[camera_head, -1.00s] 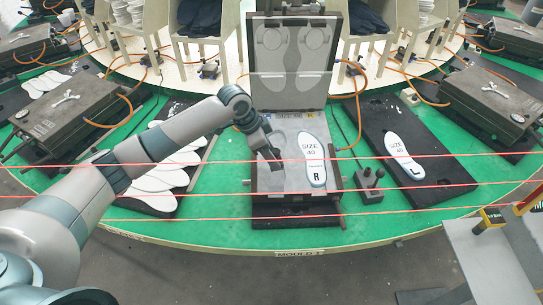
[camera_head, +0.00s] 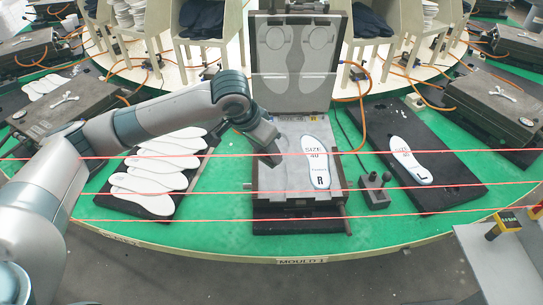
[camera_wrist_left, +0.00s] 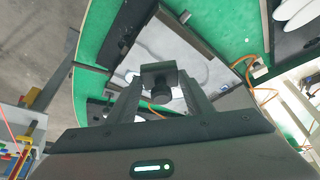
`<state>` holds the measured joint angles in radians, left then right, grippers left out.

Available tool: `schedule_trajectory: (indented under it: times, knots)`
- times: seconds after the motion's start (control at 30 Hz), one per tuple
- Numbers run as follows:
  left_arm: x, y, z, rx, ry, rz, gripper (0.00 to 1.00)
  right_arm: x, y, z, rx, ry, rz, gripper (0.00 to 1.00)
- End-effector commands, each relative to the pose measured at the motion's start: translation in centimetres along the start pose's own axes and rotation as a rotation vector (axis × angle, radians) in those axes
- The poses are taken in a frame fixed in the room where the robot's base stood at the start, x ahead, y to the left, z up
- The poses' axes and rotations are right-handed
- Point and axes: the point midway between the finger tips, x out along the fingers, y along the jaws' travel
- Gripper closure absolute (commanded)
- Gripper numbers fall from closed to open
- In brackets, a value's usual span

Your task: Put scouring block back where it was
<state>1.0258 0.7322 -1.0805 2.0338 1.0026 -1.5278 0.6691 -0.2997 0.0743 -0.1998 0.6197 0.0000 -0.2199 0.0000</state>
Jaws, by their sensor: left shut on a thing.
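The open mould (camera_head: 275,179) stands at the middle front of the green carousel, its lid (camera_head: 298,92) up at the back. A white insole marked SIZE 40 R (camera_head: 317,165) lies on the right side of its lower plate. My left gripper (camera_head: 272,158) is over the left part of this plate; its height above it is hard to judge. In the left wrist view it is shut on a dark grey block with a round knob-like part (camera_wrist_left: 158,74), which I take to be the scouring block. The fingers hide part of it. My right gripper is not in view.
A black board with several white insoles (camera_head: 150,180) lies left of the mould. On the right, a small joystick box (camera_head: 374,190) stands beside a black board (camera_head: 440,165) with an insole marked L (camera_head: 410,160). Red lines cross the front. Orange hoses run behind.

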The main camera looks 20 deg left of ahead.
Motion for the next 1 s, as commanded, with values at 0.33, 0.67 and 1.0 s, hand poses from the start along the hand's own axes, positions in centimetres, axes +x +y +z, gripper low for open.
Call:
schedule_trajectory:
  times: [0.33, 0.67, 1.0]
  knots:
    - [-3.6, 0.1, 3.6, -0.331, 0.002, -0.14, 0.74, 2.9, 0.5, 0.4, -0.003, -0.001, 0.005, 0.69]
    - [-4.7, 0.0, 4.7, -0.431, -0.001, -0.176, 0.74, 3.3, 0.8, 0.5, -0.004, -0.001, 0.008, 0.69]
    - [-4.6, 0.0, 4.7, -0.43, -0.001, -0.175, 0.74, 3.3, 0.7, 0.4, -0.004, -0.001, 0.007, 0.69]
